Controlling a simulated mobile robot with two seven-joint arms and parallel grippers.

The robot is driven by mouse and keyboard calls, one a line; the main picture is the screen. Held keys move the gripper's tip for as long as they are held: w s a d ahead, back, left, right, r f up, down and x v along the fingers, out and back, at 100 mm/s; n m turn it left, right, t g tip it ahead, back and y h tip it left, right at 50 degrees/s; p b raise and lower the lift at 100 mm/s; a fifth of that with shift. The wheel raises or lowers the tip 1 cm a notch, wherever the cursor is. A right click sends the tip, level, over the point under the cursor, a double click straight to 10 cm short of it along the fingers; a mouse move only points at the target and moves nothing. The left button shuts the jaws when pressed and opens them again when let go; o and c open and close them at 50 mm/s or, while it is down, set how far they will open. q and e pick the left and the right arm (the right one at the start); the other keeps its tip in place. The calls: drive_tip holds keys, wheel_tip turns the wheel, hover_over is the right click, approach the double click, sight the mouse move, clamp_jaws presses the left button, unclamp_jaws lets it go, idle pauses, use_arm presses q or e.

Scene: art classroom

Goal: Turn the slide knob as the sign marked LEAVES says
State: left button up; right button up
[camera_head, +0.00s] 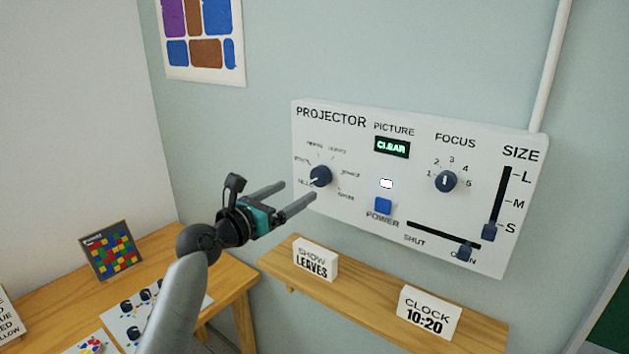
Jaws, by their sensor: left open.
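The projector panel (340,215) hangs on the wall. Its left dark round knob (320,176) is ringed by small labels too blurred to read surely. The knob's white mark seems to point to the lower left. A white sign (316,260) reading "SHOW LEAVES" stands on the wooden shelf below the panel. My left gripper (298,192) is open and empty, its two fingers pointing at the panel just below and left of the knob. The fingers appear apart from the knob. My right gripper is not in view.
The panel also has a focus knob (445,182), a blue power button (383,206), a size slider (492,231) and a shut/open slider (466,250). A lit display (392,147) reads "CLEAR". A clock sign (429,312) reading 10:20 stands on the shelf (368,299).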

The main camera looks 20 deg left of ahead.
sight(318, 178)
use_arm(q)
drive_tip(key=shift+b+x, duration=0.45)
drive_tip(key=shift+x, duration=3.7)
drive_tip(key=shift+c, duration=0.2)
drive_tip(key=c, duration=1.3)
